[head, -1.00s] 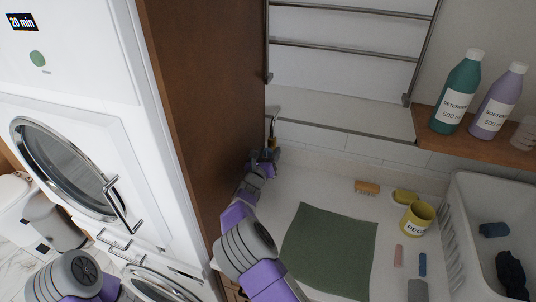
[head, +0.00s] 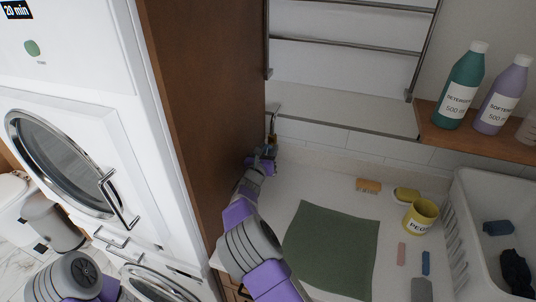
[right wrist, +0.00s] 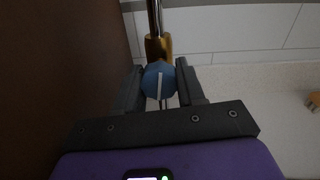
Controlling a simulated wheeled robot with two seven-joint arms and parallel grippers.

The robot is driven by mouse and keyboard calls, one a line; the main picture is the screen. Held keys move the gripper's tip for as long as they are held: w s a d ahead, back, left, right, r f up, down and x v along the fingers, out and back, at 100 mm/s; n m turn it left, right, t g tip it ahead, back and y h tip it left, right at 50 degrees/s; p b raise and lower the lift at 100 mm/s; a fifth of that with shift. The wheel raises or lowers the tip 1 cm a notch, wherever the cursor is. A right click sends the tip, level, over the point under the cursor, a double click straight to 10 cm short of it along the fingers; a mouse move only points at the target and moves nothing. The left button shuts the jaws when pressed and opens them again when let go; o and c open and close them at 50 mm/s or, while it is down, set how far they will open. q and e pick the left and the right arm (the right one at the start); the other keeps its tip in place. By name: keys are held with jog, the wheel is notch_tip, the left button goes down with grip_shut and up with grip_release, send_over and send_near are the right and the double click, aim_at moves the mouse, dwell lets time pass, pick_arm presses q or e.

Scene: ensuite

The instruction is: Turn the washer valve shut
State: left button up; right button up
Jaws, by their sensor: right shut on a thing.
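The washer valve is a round blue knob (right wrist: 152,82) with a white line across it, in front of a brass fitting (right wrist: 158,48) on a metal pipe (right wrist: 154,14). The line runs nearly upright in the right wrist view, along the pipe. My right gripper (head: 268,154) reaches the back wall beside the brown panel. In the right wrist view its two dark fingers stand on either side of the knob, shut on it. In the head view the gripper mostly hides the knob. My left arm shows at the lower left, with its gripper out of view.
The brown panel (head: 178,100) stands close to the left of my right arm. A green mat (head: 330,248), a brush (head: 369,185), a yellow peg pot (head: 420,217) and a white basket (head: 462,235) lie to the right. White stacked machines (head: 80,120) stand left.

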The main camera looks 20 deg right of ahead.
jog(key=m+b, duration=0.3)
jog(key=b, duration=0.2)
jog(key=m+b, duration=0.4)
jog(key=b, duration=0.1)
jog(key=f+m+b, duration=0.1)
jog(key=m+b, duration=0.3)
jog(key=b, duration=0.1)
jog(key=shift+a, duration=0.15)
jog(key=shift+w+a+r+m+b, duration=0.1)
jog(key=shift+m+b, duration=0.2)
jog(key=shift+m, duration=0.3)
jog(key=shift+r+m+b, duration=0.1)
jog(key=shift+m+b, duration=0.2)
jog(key=shift+m, duration=0.3)
jog(key=shift+r+m, duration=0.1)
jog(key=shift+m, duration=1.1)
jog(key=o, duration=1)
jog(key=shift+a+r, duration=0.1)
jog(key=shift+o, duration=0.2)
jog(key=shift+r+m, duration=0.1)
jog(key=shift+m, duration=0.2)
jog(key=v, duration=0.7)
jog(key=shift+s, duration=0.25)
